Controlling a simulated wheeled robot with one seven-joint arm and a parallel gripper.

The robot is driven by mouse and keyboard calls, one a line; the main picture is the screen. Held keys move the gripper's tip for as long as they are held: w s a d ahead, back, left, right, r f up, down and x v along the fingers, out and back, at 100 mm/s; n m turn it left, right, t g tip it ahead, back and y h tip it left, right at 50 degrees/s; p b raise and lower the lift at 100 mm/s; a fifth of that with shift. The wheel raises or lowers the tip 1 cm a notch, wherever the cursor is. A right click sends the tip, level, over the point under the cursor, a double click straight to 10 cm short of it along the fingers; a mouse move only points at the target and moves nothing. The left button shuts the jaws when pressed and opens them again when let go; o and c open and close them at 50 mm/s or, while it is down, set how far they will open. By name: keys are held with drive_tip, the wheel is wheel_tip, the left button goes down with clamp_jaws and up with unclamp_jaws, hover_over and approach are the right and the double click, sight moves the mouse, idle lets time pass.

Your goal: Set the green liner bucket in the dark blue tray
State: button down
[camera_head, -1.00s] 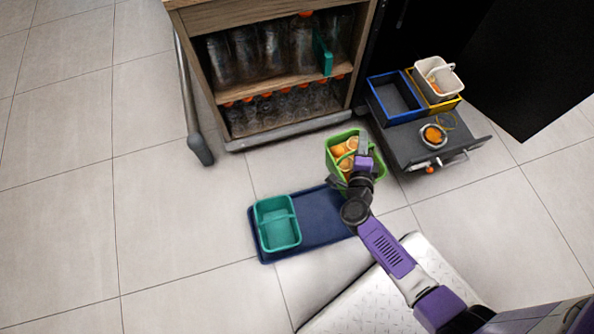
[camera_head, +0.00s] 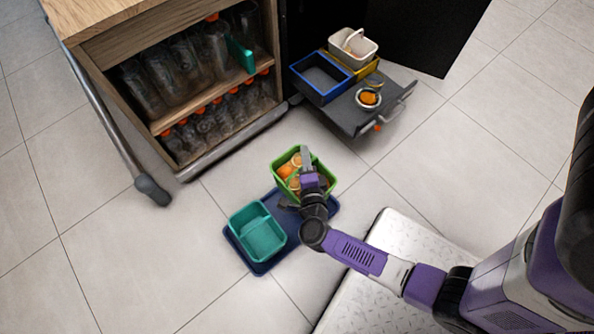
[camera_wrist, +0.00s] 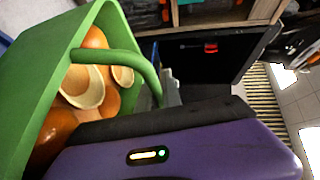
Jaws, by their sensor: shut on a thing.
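The green liner bucket (camera_head: 285,158) holds oranges and orange halves. My gripper (camera_head: 307,166) is shut on it, and in the wrist view the bucket (camera_wrist: 30,75) fills the left side with its handle close by. The dark blue tray (camera_head: 262,266) lies on the floor. The bucket is over or just behind the tray's right part; I cannot tell how high it is. My arm hides some of the tray's right part. A teal divided bin (camera_head: 257,232) stands on the tray's left part.
A wooden cabinet (camera_head: 165,60) with bottles stands behind. A dark pulled-out drawer (camera_head: 365,118) carries an empty blue-rimmed box (camera_head: 322,78), a yellow box (camera_head: 366,68), a white bucket (camera_head: 352,46) and a cup (camera_head: 369,97). Floor left of the tray is clear.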

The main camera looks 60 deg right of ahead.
wheel_tip(320, 180, down, 15)
drive_tip(key=b, duration=0.9)
drive_tip(key=shift+w+f, duration=0.1)
drive_tip(key=shift+f, duration=0.25)
drive_tip(key=c, duration=1.5)
unclamp_jaws()
drive_tip(key=shift+s+a+r, duration=0.2)
drive_tip(key=shift+s, duration=0.1)
drive_tip(key=p+v, duration=0.4)
drive_tip(key=v, duration=0.7)
drive_tip(key=shift+s+a+r, duration=0.1)
drive_tip(key=shift+s+a, duration=0.1)
drive_tip(key=s+a+r+n+t+y, duration=0.1)
drive_tip(key=s+a+r+n+y, duration=0.2)
drive_tip(key=r+n, duration=0.6)
drive_tip(key=s+a+r+n+t+y, duration=0.2)
drive_tip(key=s+a+r+n+y, duration=0.1)
drive_tip(key=r+n, duration=0.6)
drive_tip(key=s+a+r+n+t+y, duration=0.1)
drive_tip(key=s+a+r+n+y, duration=0.2)
drive_tip(key=r, duration=1.2)
drive_tip(key=shift+s+a+n+t+y, duration=0.1)
drive_tip(key=shift+s+n+y, duration=0.2)
drive_tip(key=shift+n+y, duration=0.5)
drive_tip(key=shift+s+a+n+t+y, duration=0.1)
drive_tip(key=shift+s+n+y, duration=0.25)
drive_tip(key=shift+n, duration=0.8)
drive_tip(key=shift+s+a+n+t+y, duration=0.1)
drive_tip(key=shift+s+n+y, duration=0.2)
drive_tip(key=shift+n+y, duration=0.5)
